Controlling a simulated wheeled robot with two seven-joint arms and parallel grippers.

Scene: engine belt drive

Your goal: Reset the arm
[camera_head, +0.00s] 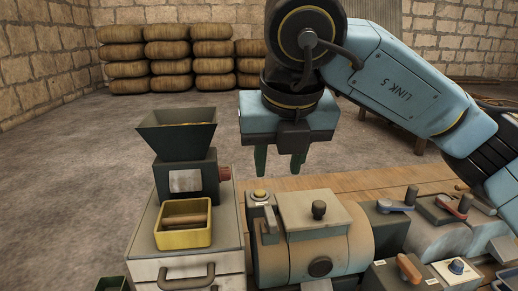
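My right gripper (279,163) hangs from the blue arm that comes in from the right. Its two dark green fingers point down with a gap between them, and nothing shows in the gap. It is above and behind the engine housing (313,212), a rounded tan drum with a flat lid and dark knob, and appears clear of it. My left gripper is not in view.
A dark hopper machine (184,170) with a yellow tray (183,236) stands on a drawer cabinet (226,238) at the left. Levers (411,196) and switches line the right side of the bench. Stacked sacks (166,50) are by the far wall; open floor (80,180) lies left.

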